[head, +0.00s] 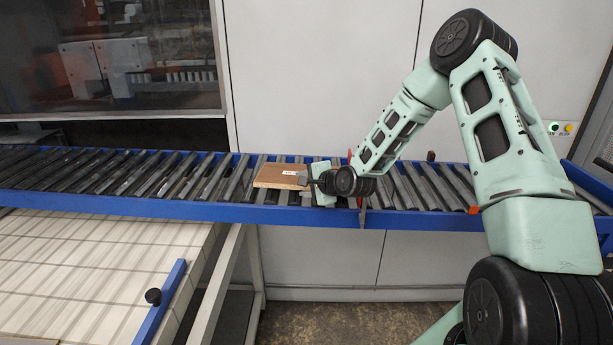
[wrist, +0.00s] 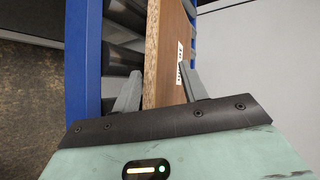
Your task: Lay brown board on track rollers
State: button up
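The brown board (head: 272,178) is over the roller track (head: 110,178), near the middle of the head view, with its label-bearing face up. In the wrist view the board (wrist: 168,60) runs away from my gripper, showing its speckled edge and white label. My gripper (head: 304,180) is at the board's right end. Its two fingers (wrist: 160,92) stand on either side of the board, close against it, and hold it. I cannot tell whether the board's underside touches the rollers. The lower finger's contact is partly hidden.
A blue rail (head: 130,205) runs along the track's front. A pale slatted surface (head: 80,270) with a blue bar (head: 163,300) lies below left. White cabinet panels (head: 320,70) stand behind. Bare rollers lie left of the board and also right, beneath my arm.

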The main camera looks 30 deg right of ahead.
jog(key=shift+r+g+p, duration=0.35)
jog(key=shift+g+p, duration=0.45)
jog(key=shift+p, duration=0.8)
jog(key=g+p, duration=0.1)
jog(key=p, duration=0.1)
jog(key=g+p, duration=0.2)
jog(key=p, duration=0.1)
jog(key=g+p, duration=0.2)
jog(key=shift+s+r+h+p, duration=0.15)
jog(key=shift+s+h+p, duration=0.2)
jog(key=shift+h, duration=0.05)
jog(key=shift+d, duration=0.1)
